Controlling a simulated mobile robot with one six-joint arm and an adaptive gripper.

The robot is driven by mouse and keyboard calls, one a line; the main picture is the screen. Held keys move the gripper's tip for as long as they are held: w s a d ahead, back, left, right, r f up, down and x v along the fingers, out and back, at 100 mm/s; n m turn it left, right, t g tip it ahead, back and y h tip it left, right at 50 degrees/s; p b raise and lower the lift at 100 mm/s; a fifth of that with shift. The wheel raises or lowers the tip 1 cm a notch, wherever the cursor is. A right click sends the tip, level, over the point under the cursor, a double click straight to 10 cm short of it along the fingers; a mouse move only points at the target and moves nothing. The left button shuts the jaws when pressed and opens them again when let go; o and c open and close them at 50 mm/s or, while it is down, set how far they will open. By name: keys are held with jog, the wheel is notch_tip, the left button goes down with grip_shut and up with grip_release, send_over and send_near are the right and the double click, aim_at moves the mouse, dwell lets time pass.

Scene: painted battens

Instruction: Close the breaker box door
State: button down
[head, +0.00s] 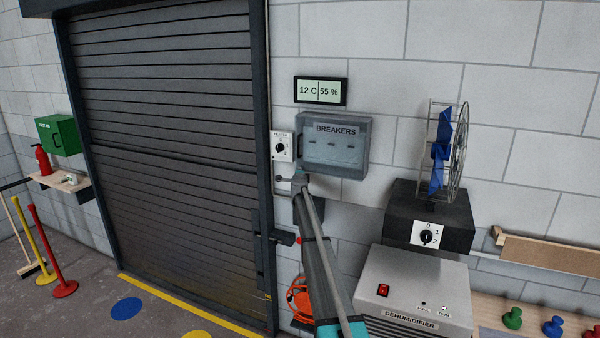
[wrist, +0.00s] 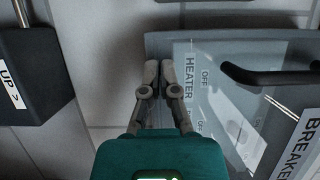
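The breaker box (head: 333,172) is a grey box on the block wall, with a clear door (head: 334,151) marked BREAKERS. The door spans the box front in the head view; I cannot tell whether it is fully shut or slightly ajar. In the wrist view the clear door (wrist: 225,105) fills the right side, with a black bar handle (wrist: 270,76) and labels HEATER and OFF. My gripper (head: 300,179) is at the box's lower left corner. In the wrist view my gripper's fingertips (wrist: 160,70) are together and empty, beside the box edge; contact is unclear.
A dark box (head: 309,208), marked UP in the wrist view (wrist: 35,75), hangs below the breaker box. A white dial panel (head: 282,147) is left of it, beside the roller shutter (head: 165,120). A display (head: 320,91) is above. A fan (head: 445,150) and dehumidifier (head: 415,290) stand right.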

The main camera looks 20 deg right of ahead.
jog(key=s+a, duration=0.1)
jog(key=a, duration=1.1)
jog(key=shift+s+a+r, duration=0.2)
jog(key=shift+s+a, duration=0.1)
jog(key=shift+a, duration=0.05)
jog(key=s+a+f+n+y+b, duration=0.25)
jog(key=s+a+n+y, duration=0.35)
jog(key=a, duration=0.3)
jog(key=s+a+f+n+y+b, duration=0.1)
jog(key=s+a+f+n+y, duration=0.3)
jog(key=s+a+n, duration=0.4)
jog(key=s+a+f+n+g+y+b, duration=0.1)
jog(key=s+a+f+n+g, duration=0.1)
jog(key=s+a+f+g, duration=0.25)
jog(key=s+a+f+n+g+y+b, duration=0.1)
jog(key=s+a+f+n+y, duration=0.1)
jog(key=s+a+f, duration=0.45)
jog(key=s+f+n+g+h+b, duration=0.1)
jog(key=s+f+g, duration=0.2)
jog(key=s, duration=0.9)
jog(key=s+d+f+n+g+h+b, duration=0.1)
jog(key=s+f+g, duration=0.3)
jog(key=s, duration=0.8)
jog(key=s+d+f+n+g+h+b, duration=0.1)
jog(key=s+f+n+g+h+b, duration=0.1)
jog(key=s, duration=1.1)
jog(key=shift+d+f+n+g+h, duration=0.15)
jog(key=shift+f+n+g+h, duration=0.35)
jog(key=shift+f+g+h, duration=0.35)
